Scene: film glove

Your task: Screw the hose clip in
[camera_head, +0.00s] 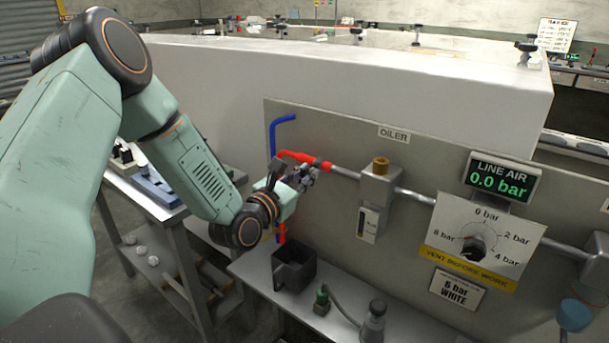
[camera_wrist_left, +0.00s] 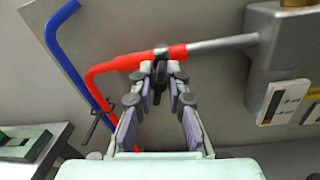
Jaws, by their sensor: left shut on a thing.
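A red hose (camera_head: 303,158) meets a grey metal pipe (camera_head: 345,172) on the panel; it also shows in the left wrist view (camera_wrist_left: 115,64). A small dark hose clip (camera_wrist_left: 160,52) sits at the red hose, near its pipe end. My left gripper (camera_head: 303,174) is just below the hose. In the left wrist view its fingertips (camera_wrist_left: 161,82) close on a dark part of the clip, right under the hose. The fingers hide much of the clip, and I cannot tell how tight it is. My right gripper is not in view.
A blue hose (camera_head: 273,135) runs beside the red one. The pipe enters the oiler block (camera_head: 378,187). A dark open box (camera_head: 294,268) and a small bottle (camera_head: 373,322) stand on the shelf below. The line air display (camera_head: 500,180) reads 0.0 bar.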

